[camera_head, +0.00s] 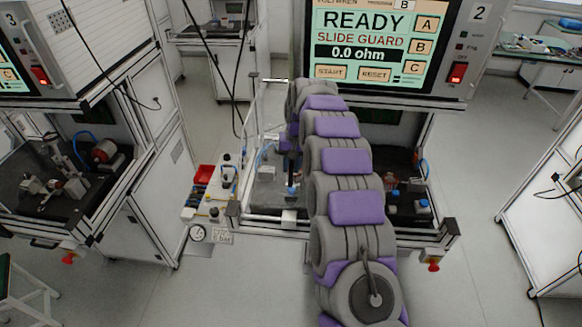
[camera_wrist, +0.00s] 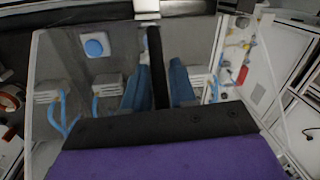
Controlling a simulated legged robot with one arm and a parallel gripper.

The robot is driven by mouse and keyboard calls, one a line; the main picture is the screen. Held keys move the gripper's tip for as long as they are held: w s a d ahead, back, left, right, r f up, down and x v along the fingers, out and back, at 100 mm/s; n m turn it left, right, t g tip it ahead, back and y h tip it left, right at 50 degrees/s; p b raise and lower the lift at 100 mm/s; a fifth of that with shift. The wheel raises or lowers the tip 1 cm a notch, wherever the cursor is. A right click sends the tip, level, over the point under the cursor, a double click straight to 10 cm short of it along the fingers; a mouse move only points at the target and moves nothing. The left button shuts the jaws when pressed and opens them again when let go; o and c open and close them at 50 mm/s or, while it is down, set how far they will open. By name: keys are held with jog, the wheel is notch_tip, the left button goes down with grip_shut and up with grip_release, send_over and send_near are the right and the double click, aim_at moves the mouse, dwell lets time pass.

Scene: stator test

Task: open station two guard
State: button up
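Station two, the middle cabinet with the "2" label (camera_head: 478,12), has a clear guard with a pale metal frame (camera_head: 262,217). Its screen (camera_head: 370,45) reads "READY", "SLIDE GUARD" and "0.0 ohm". My arm reaches over the station and hides much of its right half. In the wrist view my gripper (camera_wrist: 160,68) has two blue fingers spread apart. A dark upright bar (camera_wrist: 156,50) stands between them; I cannot tell whether it is the guard's handle. A narrow gap shows beside the right finger, and nothing looks clamped. In the head view the fingertips are mostly hidden.
Another test cabinet (camera_head: 140,140) is farther left, a white cabinet (camera_head: 550,200) at right. Black cables (camera_head: 235,100) hang behind. Floor is clear at the front.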

jog(key=shift+f, duration=0.35)
grip_shut()
dwell(0.3)
